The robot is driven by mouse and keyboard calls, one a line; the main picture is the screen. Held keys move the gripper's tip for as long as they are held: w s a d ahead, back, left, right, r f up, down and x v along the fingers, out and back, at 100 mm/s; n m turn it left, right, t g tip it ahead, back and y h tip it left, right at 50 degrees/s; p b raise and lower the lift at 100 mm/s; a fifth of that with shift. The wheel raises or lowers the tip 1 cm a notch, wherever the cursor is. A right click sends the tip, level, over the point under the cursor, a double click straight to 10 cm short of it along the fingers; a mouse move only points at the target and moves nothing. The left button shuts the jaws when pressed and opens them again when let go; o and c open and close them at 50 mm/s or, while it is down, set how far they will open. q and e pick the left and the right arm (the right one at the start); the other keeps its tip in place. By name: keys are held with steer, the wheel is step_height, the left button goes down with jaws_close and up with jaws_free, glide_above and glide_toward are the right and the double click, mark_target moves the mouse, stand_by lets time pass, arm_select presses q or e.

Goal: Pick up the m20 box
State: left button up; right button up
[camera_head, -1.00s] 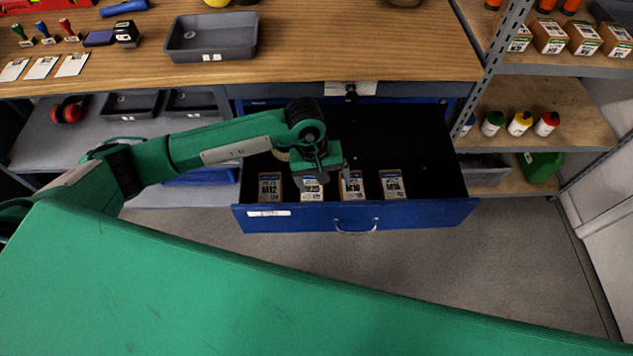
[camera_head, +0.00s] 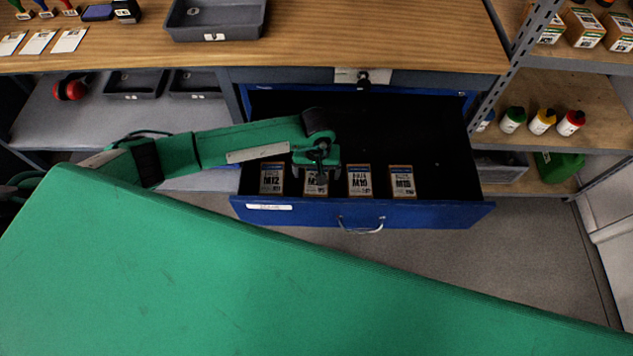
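The M20 box (camera_head: 316,189) stands in the open blue drawer (camera_head: 410,214), second from the left in a row of small labelled boxes. My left gripper (camera_head: 317,178) is right over it, pointing down, and covers the box's upper part and part of its label. Whether the fingers are around the box or only above it cannot be told, nor whether they are open or shut. My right gripper is not in view.
The M12 box (camera_head: 272,179) stands close on the left, the M10 box (camera_head: 359,181) and M16 box (camera_head: 402,182) on the right. The drawer's right side and back are empty. A wooden worktop (camera_head: 400,40) lies beyond the drawer.

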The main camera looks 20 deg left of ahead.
mark_target(316, 184)
arm_select(q)
step_height(316, 184, down, 5)
steer(key=shift+s+r+p, duration=0.1)
steer(key=shift+r+p, duration=0.05)
steer(key=shift+p, duration=0.4)
steer(key=shift+c, duration=0.7)
steer(key=c, duration=1.1)
steer(key=shift+c, duration=0.7)
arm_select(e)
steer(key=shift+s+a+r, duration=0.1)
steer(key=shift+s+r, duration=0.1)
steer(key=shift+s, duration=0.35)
